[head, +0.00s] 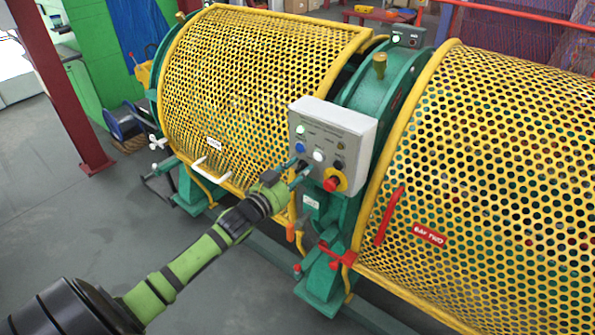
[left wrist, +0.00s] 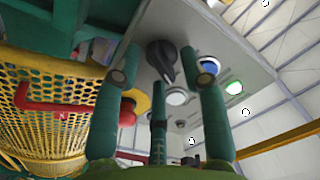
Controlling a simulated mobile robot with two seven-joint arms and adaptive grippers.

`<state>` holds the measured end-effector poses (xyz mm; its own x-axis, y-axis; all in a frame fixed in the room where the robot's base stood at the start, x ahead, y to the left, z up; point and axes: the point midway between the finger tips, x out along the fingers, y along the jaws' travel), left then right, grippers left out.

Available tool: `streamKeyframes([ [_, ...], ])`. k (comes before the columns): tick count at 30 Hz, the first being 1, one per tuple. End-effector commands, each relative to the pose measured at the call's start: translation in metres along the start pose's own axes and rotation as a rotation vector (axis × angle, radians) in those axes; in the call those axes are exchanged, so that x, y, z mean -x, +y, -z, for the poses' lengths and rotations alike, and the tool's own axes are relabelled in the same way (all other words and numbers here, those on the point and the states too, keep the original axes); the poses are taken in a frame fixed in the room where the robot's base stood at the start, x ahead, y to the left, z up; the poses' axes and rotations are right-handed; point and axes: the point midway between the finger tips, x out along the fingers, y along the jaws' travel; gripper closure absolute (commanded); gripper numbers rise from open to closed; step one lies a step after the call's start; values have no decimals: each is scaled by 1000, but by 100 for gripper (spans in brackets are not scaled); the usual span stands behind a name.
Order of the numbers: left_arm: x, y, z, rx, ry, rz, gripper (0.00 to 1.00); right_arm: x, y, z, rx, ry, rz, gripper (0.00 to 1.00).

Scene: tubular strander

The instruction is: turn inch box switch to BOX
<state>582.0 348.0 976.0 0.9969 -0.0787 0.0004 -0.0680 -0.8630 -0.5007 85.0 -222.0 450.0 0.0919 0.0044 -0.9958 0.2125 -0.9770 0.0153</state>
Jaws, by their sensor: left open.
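The grey control box (head: 345,120) stands on the green frame between two yellow mesh guards. A black selector switch (left wrist: 162,60) with a pointed handle is on its face beside the blue button (left wrist: 208,65); in the head view my gripper largely hides it. I cannot read the labels around it. My left gripper (head: 299,168) is at the box's lower left, pointing at its face. In the left wrist view its open green fingers (left wrist: 161,68) stand either side of the switch, with a third finger below; contact cannot be told. My right gripper is not in view.
A white button (head: 318,156) and a red emergency stop (head: 332,184) on a yellow base sit close to the fingers. A green light (head: 300,130) is above the blue button. The left guard (head: 250,80) and right guard (head: 480,160) flank the box. Grey floor is clear at lower left.

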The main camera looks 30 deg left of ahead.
Motion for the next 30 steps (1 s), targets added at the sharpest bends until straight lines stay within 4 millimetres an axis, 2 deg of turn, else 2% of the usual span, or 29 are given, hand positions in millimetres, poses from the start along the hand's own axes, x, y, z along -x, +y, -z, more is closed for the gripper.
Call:
streamKeyframes([
  [2, 0, 0, 0, 0, 0, 0, 57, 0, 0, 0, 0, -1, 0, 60],
  [3, 0, 0, 0, 0, 0, 0, 66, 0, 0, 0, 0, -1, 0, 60],
  [6, 0, 0, 0, 1, 0, 0, 100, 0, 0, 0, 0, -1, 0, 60],
  [20, 0, -1, 1, 49, -1, 0, 100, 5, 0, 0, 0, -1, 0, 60],
  [30, 0, -3, 4, 282, -1, 0, 100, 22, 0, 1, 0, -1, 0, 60],
])
